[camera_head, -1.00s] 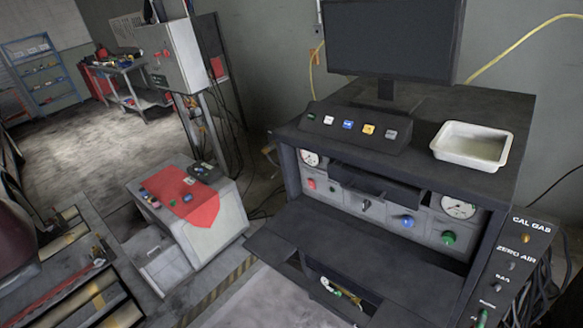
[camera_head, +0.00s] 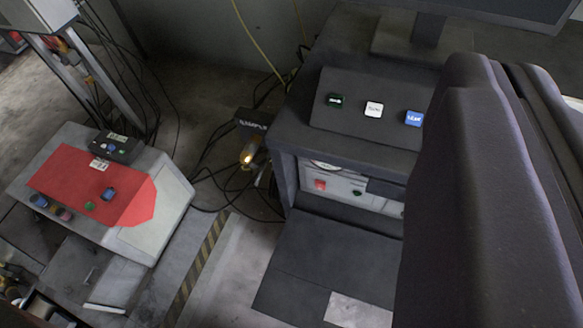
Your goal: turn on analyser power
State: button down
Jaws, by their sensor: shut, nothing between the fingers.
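The dark analyser cabinet (camera_head: 287,143) stands right of centre, with a sloped button console (camera_head: 350,134) on its top. A large dark part of my own arm covers the right side of the picture and hides the rest of the console and panel. My gripper's fingertips are not visible.
A grey unit (camera_head: 178,195) with a red cover (camera_head: 55,172) stands at the left. Loose cables lie on the floor between it and the cabinet, near a lit yellow lamp (camera_head: 250,151). A monitor (camera_head: 520,10) stands behind the console. A dark shelf (camera_head: 310,258) juts out in front.

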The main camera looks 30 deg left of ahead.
jog(key=w+a+f+m+g+y+p, duration=0.15)
jog(key=w+a+f+m, duration=0.3)
jog(key=w+f, duration=0.55)
jog(key=w+a+f+m+g+y+p, duration=0.1)
jog(key=w+a+f+m+g+p, duration=0.25)
jog(key=f, duration=0.95)
jog(key=a+f+m+h+p, duration=0.1)
jog(key=f+m, duration=0.4)
jog(key=f, duration=0.7)
jog(key=s+a+f+m+h+p, duration=0.1)
jog(key=f+m, duration=0.4)
jog(key=f, duration=0.6)
jog(key=shift+s+a+f+g+h, duration=0.25)
jog(key=shift+a+f+g+h, duration=0.15)
jog(key=shift+a, duration=0.25)
